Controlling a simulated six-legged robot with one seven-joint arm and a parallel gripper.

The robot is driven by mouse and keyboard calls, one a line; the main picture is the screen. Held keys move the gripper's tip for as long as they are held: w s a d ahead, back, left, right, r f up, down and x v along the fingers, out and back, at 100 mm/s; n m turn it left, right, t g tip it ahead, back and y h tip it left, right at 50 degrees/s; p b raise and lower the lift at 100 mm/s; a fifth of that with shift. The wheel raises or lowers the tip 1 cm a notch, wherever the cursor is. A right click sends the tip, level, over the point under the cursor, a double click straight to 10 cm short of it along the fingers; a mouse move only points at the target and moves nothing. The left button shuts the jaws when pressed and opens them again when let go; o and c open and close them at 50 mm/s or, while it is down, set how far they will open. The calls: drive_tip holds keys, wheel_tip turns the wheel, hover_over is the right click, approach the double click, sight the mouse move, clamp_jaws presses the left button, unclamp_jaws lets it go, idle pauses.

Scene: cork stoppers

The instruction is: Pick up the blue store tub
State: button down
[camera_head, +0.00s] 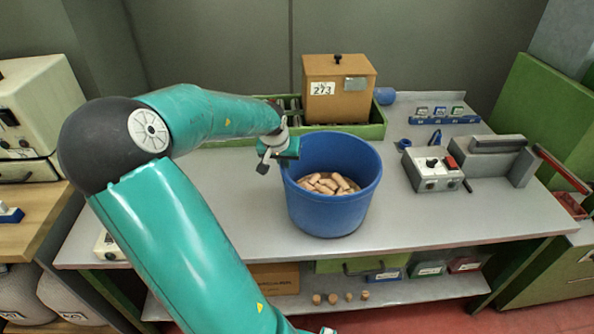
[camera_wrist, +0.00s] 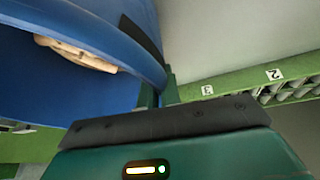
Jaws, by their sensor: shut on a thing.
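The blue store tub (camera_head: 335,212) stands upright in the head view, over the grey worktop, with several cork stoppers (camera_head: 328,184) inside. I cannot tell whether its base touches the worktop. My gripper (camera_head: 286,160) is at the left side of the tub's rim, shut on the tub wall; the arm hides part of the fingers. In the wrist view the blue tub (camera_wrist: 70,80) fills the upper left, its rim beside my fingers (camera_wrist: 158,95), with a few corks (camera_wrist: 75,52) seen inside.
A brown box marked 273 (camera_head: 338,92) sits in a green tray (camera_head: 374,132) behind the tub. A grey control box (camera_head: 432,170) and a clamp-like device (camera_head: 497,160) stand to the right. The front right worktop (camera_head: 440,220) is clear. Several corks lie on the lower shelf.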

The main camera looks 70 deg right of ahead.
drive_tip(key=shift+r, duration=0.5)
drive_tip(key=s+a+r, duration=0.1)
drive_tip(key=r, duration=0.1)
drive_tip(key=a+r, duration=0.2)
drive_tip(key=r, duration=0.1)
drive_tip(key=s+a+r, duration=0.1)
drive_tip(key=r, duration=0.1)
drive_tip(key=shift+s+a+r, duration=0.25)
drive_tip(key=shift+s+r, duration=0.1)
drive_tip(key=s+a+r, duration=0.4)
drive_tip(key=s+a, duration=0.1)
drive_tip(key=a, duration=0.2)
drive_tip(key=shift+a, duration=0.15)
